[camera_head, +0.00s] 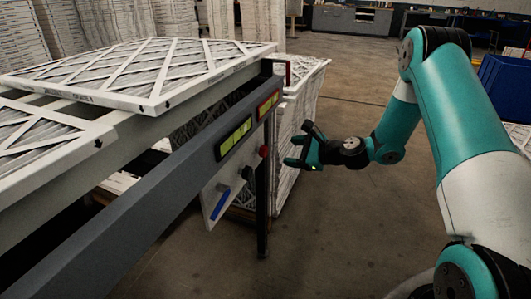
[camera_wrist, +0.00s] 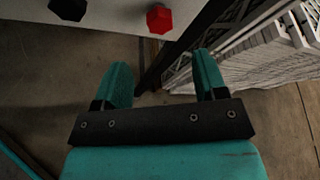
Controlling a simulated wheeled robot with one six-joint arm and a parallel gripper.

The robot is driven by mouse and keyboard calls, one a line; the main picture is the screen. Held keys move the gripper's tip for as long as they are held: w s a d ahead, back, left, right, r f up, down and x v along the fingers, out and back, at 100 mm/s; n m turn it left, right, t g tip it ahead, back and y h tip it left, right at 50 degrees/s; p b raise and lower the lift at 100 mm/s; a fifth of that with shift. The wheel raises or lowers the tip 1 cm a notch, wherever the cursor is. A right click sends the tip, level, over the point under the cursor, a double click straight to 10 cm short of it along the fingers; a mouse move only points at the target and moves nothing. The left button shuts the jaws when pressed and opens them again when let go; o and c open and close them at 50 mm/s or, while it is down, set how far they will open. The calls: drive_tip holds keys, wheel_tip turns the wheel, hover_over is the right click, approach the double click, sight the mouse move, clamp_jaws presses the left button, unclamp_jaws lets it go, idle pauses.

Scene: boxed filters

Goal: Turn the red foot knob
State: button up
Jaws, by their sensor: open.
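The red knob (camera_head: 264,151) is on the near side of the conveyor frame, close to its right end post. In the wrist view the red knob (camera_wrist: 159,18) is faceted and sits at the top, near the edge of a white panel (camera_wrist: 112,14). My gripper (camera_head: 297,145) is open and empty, to the right of the red knob, with its fingers pointing toward it. In the wrist view my gripper (camera_wrist: 161,68) has its two teal fingers apart, with the red knob beyond the gap between them. Nothing touches the knob.
A black knob (camera_wrist: 68,9) is left of the red one on the panel. A dark post (camera_head: 262,215) stands close to the fingers. Stacked white filters (camera_head: 302,110) stand behind my gripper. Open floor (camera_head: 340,235) lies below.

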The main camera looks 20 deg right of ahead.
sight(266, 151)
drive_tip(key=x, duration=1.1)
drive_tip(key=shift+f, duration=0.1)
drive_tip(key=shift+b, duration=0.3)
drive_tip(key=c, duration=0.9)
